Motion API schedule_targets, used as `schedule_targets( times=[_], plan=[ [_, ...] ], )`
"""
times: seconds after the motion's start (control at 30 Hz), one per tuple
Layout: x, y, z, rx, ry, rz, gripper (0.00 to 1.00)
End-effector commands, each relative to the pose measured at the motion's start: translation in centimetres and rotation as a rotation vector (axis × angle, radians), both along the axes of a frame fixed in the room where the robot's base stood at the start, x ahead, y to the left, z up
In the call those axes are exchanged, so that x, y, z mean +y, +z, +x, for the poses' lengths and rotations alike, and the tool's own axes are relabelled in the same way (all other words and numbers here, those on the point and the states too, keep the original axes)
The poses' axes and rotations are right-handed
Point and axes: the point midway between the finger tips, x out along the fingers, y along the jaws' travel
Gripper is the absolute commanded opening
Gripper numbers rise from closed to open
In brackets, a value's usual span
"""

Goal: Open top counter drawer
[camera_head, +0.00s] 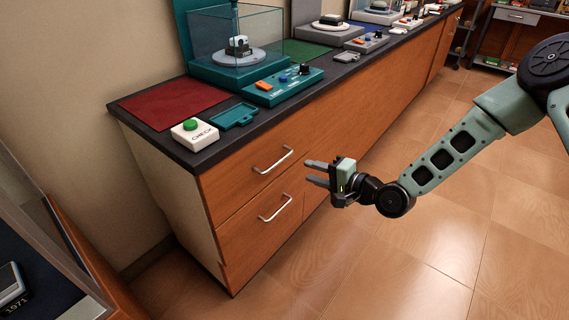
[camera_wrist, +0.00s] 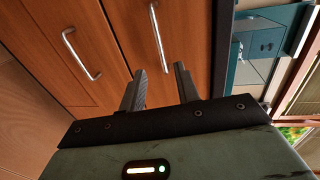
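The counter (camera_head: 123,115) has two wooden drawers at its near left end. The top counter drawer (camera_head: 232,185) is shut and has a silver bar handle (camera_head: 273,160). The lower drawer (camera_head: 245,240) is also shut, with its own bar handle (camera_head: 275,207). My gripper (camera_head: 308,173) is open and empty, in front of the drawers and apart from them, just right of the top handle. In the wrist view my gripper (camera_wrist: 158,88) has its fingers apart, pointing at the drawer fronts. The top handle (camera_wrist: 157,38) lies beyond the fingertips, and the lower handle (camera_wrist: 81,54) is to the left.
On the counter are a white CHECK box with a green button (camera_head: 194,132), a red mat (camera_head: 174,100), a teal tray (camera_head: 234,116), a teal control panel (camera_head: 285,85) and a glass case (camera_head: 265,40). A display case (camera_head: 50,215) stands at left. The tiled floor (camera_head: 400,255) is clear.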

Motion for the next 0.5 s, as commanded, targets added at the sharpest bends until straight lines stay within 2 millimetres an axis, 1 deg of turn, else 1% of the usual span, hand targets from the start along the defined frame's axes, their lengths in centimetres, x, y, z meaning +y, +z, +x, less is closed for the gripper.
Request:
schedule_targets(
  times=[0.03,0.2,0.4,0.5],
  plan=[
    [1.0,-0.3,0.6,-0.001,0.003,0.001,0.32],
    [3.8,-1.0,2.8,-0.002,0.003,0.0,0.32],
    [6.4,-1.8,4.9,-0.001,0.001,-0.001,0.32],
    [7.3,-2.0,5.6,0.0,0.002,0.0,0.32]
  ],
)
